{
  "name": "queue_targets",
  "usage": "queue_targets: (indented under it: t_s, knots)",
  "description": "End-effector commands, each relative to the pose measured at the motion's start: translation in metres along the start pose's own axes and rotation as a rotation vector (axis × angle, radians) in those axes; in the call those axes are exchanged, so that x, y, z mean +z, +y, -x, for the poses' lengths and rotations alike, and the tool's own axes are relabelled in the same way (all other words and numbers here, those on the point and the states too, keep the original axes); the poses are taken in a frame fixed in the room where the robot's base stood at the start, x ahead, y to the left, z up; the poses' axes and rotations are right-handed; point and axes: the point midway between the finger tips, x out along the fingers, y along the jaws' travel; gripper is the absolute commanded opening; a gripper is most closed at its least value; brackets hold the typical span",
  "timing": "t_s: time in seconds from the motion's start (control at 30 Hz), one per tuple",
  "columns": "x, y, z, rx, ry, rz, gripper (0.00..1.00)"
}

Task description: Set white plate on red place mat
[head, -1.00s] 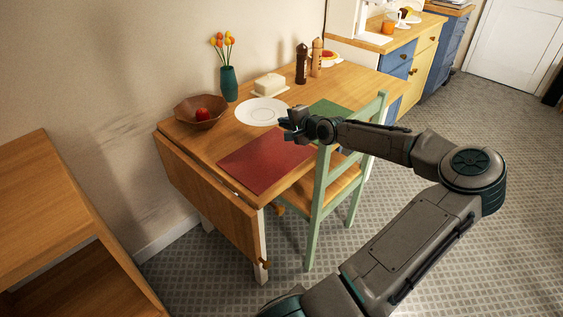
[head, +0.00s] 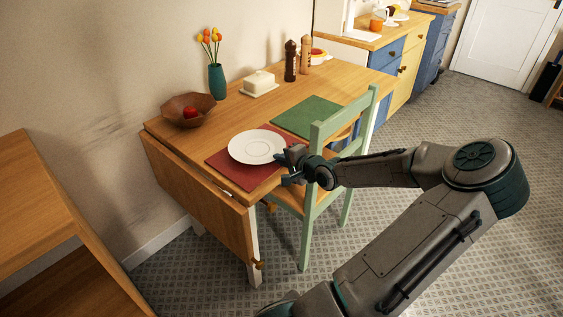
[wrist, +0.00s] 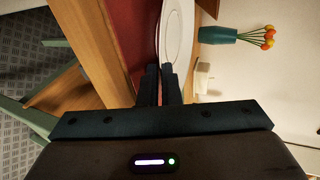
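The white plate (head: 257,147) is over the red place mat (head: 228,171), right side up and roughly level. It covers much of the mat's middle and far part; red shows around it on the left and front. My gripper (head: 283,166) is at the plate's right rim. In the wrist view, its two dark fingers (wrist: 161,85) are close together with the rim of the plate (wrist: 177,35) between them. The red mat (wrist: 131,40) lies just beyond the lower finger. I cannot tell whether the plate touches the mat or hovers slightly above it.
A green mat (head: 306,117) and a butter dish (head: 259,84) are farther back on the wooden table. A bowl with a red fruit (head: 188,110) and a teal vase (head: 217,82) stand at the left. A green chair (head: 316,180) stands close beside my gripper.

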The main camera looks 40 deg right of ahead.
Motion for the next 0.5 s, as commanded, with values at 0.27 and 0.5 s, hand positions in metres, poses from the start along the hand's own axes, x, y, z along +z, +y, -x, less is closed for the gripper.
queue_targets:
  t_s: [0.27, 0.5]
  knots:
    - [0.0000, -0.0003, 0.0003, 0.001, 0.000, -0.001, 0.13]
    - [-0.0002, -0.0010, 0.0014, 0.001, 0.000, -0.001, 0.13]
